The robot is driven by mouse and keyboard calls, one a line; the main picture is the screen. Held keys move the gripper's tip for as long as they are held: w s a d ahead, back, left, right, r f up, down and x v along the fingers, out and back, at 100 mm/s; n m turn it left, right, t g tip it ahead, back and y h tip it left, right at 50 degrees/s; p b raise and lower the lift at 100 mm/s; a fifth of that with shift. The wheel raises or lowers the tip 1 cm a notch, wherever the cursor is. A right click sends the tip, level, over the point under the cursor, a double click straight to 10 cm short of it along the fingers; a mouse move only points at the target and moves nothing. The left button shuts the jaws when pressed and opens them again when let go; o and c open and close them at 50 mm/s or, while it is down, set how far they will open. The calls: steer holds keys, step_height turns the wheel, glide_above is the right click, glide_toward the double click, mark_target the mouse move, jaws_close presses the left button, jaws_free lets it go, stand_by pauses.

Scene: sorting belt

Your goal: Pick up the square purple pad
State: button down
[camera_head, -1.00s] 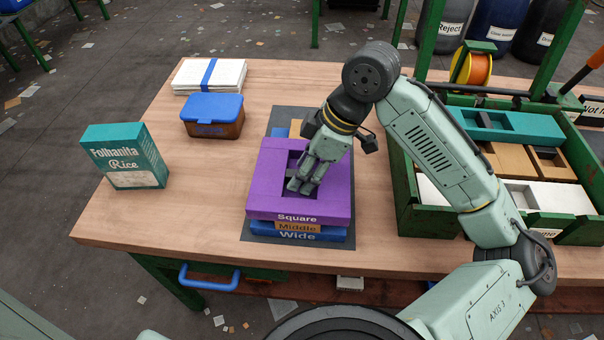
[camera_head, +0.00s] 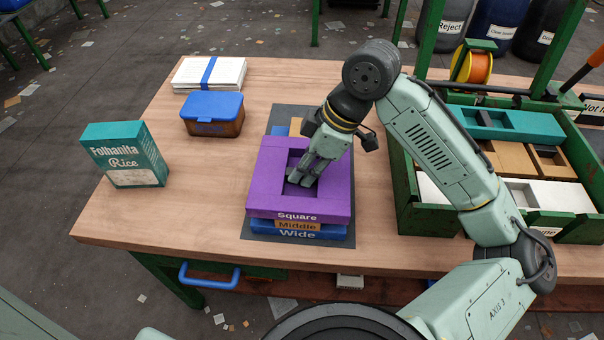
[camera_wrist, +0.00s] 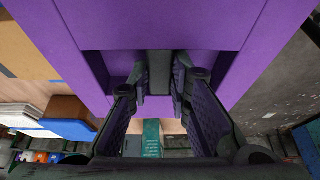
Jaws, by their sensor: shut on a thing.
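The square purple pad (camera_head: 268,185) lies flat on top of a stack, with "Square" on its front edge. Below it are the orange-tan "Middle" pad (camera_head: 298,226) and the blue "Wide" pad (camera_head: 340,235). My gripper (camera_head: 300,181) reaches down into the recess in the purple pad. Its fingers are close together, shut on a narrow grip part inside the recess. In the wrist view the purple pad (camera_wrist: 160,22) fills the top, and a dark upright bar shows between the fingertips (camera_wrist: 160,80). The lower finger contact is partly hidden.
A dark mat (camera_head: 290,115) lies under the stack. A green crate (camera_head: 408,195) holding several pads stands at the right.

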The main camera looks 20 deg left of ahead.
steer(key=shift+r, duration=0.15)
step_height(320, 180, up, 10)
steer(key=shift+b, duration=0.35)
steer(key=shift+p, duration=0.35)
steer(key=shift+d, duration=0.1)
